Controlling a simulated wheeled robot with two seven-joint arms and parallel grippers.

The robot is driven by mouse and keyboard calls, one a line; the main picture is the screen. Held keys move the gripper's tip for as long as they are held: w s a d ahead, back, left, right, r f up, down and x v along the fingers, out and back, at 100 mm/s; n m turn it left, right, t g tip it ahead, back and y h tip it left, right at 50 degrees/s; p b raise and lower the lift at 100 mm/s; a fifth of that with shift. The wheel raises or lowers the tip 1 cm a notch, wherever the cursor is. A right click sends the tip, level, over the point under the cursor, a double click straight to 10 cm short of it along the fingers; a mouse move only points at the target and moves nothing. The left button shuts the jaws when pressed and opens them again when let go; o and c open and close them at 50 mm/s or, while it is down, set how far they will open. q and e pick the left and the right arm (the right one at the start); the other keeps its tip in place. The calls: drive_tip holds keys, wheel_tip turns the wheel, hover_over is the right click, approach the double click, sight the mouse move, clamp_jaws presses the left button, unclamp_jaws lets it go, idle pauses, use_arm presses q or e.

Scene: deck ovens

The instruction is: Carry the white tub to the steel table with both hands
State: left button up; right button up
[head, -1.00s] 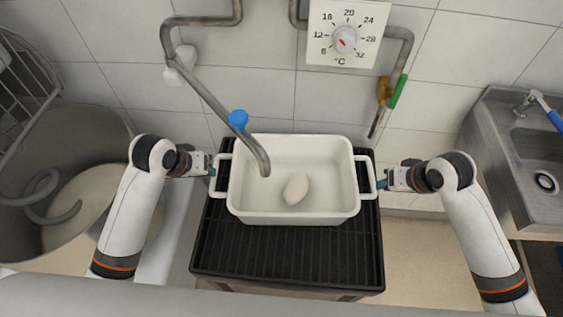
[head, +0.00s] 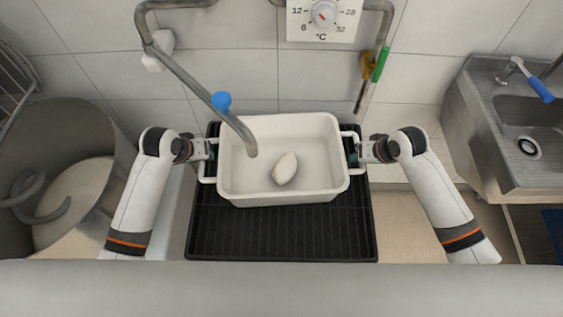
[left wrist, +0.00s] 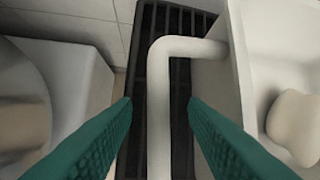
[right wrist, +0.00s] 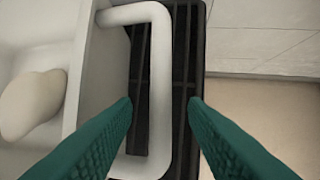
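The white tub (head: 240,190) stands upright on a black slatted rack (head: 280,235), with a pale lump of dough (head: 285,169) in it. My left gripper (head: 212,150) is at the tub's left handle; in the left wrist view its green fingers stand open on both sides of the handle bar (left wrist: 159,110), with gaps. My right gripper (head: 353,152) is at the right handle; in the right wrist view its fingers are open on both sides of that bar (right wrist: 161,90), also with gaps. I cannot make out the steel table in these views.
A bent water pipe with a blue knob (head: 221,101) reaches over the tub's back left. A large steel mixing bowl (head: 95,150) is at the left, a steel sink (head: 520,140) at the right. A tiled wall with a dial (head: 324,16) is behind.

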use_arm(q)
drive_tip(key=shift+x, duration=1.9)
use_arm(e)
drive_tip(key=shift+x, duration=1.9)
use_arm(q)
drive_tip(key=shift+c, duration=0.2)
use_arm(e)
drive_tip(key=shift+c, duration=0.2)
use_arm(q)
clamp_jaws()
use_arm(e)
clamp_jaws()
use_arm(q)
drive_tip(key=shift+r, duration=0.1)
use_arm(e)
drive_tip(key=shift+r, duration=0.1)
